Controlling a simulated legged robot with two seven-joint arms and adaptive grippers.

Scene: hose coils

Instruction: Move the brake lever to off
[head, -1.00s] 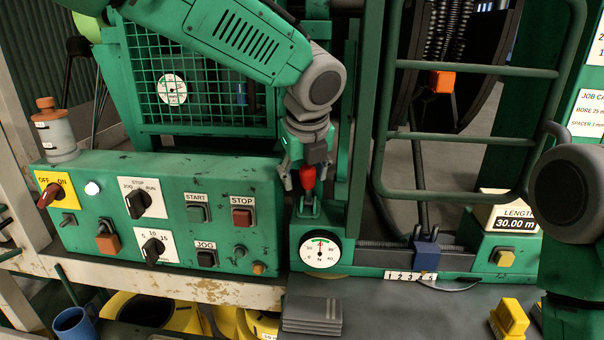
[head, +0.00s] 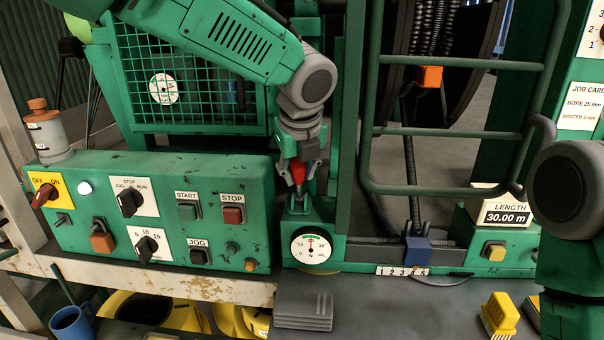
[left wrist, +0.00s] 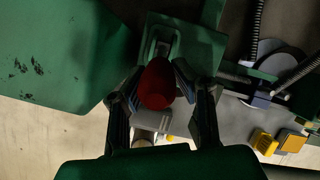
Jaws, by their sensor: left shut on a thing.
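The brake lever has a red knob (head: 298,171) on a short stem that rises from a green housing (head: 327,238). A round white gauge (head: 311,246) is on the front of that housing. My left gripper (head: 304,178) comes down from above and is shut on the red knob, with a finger on each side. In the left wrist view the knob (left wrist: 157,84) sits between the two fingers, and the lever's slot shows behind it. My right arm shows at the right edge, but its gripper is not in view.
A green control panel (head: 150,180) with switches and buttons stands left of the lever. A tubular guard frame (head: 460,62) stands to the right, with a blue clamp (head: 418,250) below it. Grey plates (head: 303,310) and a yellow brush (head: 500,315) lie on the front bench.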

